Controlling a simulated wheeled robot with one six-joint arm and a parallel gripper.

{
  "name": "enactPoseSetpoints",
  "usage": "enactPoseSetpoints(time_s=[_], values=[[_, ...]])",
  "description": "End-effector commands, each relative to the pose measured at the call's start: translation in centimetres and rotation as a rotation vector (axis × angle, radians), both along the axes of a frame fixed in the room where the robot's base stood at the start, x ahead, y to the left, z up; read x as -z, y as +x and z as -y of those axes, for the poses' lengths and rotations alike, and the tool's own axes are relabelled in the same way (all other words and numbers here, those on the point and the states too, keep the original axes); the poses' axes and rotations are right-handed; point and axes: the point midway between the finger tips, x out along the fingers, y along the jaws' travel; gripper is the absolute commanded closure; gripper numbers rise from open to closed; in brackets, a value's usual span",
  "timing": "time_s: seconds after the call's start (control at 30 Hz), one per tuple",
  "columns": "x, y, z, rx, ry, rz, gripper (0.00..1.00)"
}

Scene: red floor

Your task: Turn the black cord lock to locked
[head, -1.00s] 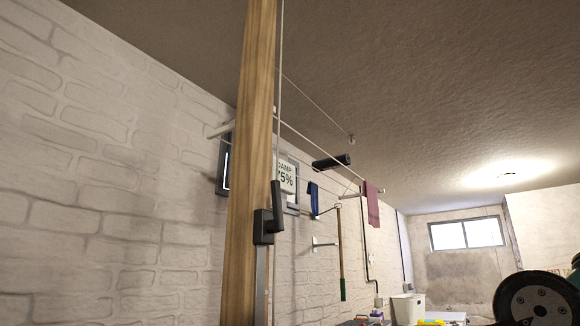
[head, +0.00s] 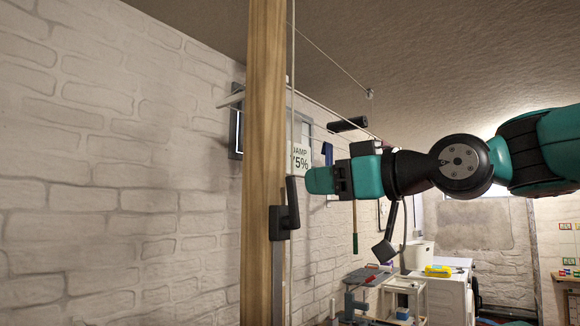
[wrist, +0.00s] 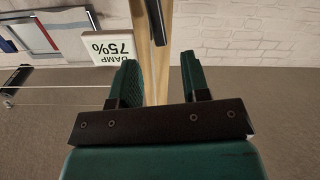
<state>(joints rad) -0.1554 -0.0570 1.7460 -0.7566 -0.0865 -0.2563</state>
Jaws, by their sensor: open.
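The black cord lock (head: 285,218) is fixed on the side of the wooden post (head: 262,150). Its lever points upward beside the pale cord. In the head view my gripper (head: 320,180) reaches in from the right, its teal fingers just right of the lever's upper part, apart from it in the picture. In the wrist view, which is upside down, my gripper (wrist: 158,72) has its two fingers apart with nothing held between them. The post (wrist: 160,85) shows between the fingers, and the dark lever (wrist: 157,22) shows at the top, beyond the fingertips.
A DAMP 75% sign (head: 300,160) hangs on the brick wall behind the post. A hanging drying rack with cords runs overhead. Lower right stand a white cabinet (head: 440,295), a white bin (head: 419,255) and a yellow item (head: 438,270). The space left of the post is clear.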

Motion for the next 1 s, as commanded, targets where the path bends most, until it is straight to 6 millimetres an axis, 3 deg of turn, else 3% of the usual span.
enactPoseSetpoints(time_s=[0.1, 0.3, 0.77, 0.93, 1.0], values=[[-0.5, 1.6, -2.2, -0.004, -0.001, -0.003, 0.57], [-0.3, 3.6, -4.6, -0.001, -0.001, -0.001, 0.57], [0.0, 4.4, -5.6, 0.001, 0.000, 0.001, 0.57], [0.0, 4.4, -5.6, 0.001, 0.000, 0.000, 0.96], [0.0, 4.4, -5.6, 0.001, 0.000, 0.000, 1.00]])
